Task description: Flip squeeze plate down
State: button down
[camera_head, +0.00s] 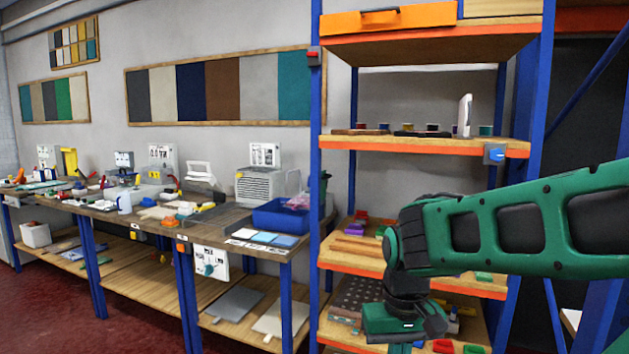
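I cannot tell for sure which thing is the squeeze plate. A white upright plate (465,116) stands near the right end of the middle shelf, in a row of small spools. My gripper (401,347) hangs at the bottom of the picture, in front of the lower shelves. It is well below the white plate and apart from it. Its fingers are mostly cut off by the frame edge, so I cannot see whether it is open or shut, or if it holds anything.
A blue-posted shelf rack (420,145) with orange edges stands ahead. My green arm covers its lower right part. A long workbench (222,232) with tools, a blue bin (281,217) and a grey machine (268,185) runs along the left wall. Red floor (50,310) is clear at lower left.

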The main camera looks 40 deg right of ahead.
aim_at(325, 187)
jog(key=i, duration=1.35)
jog(key=z, duration=0.75)
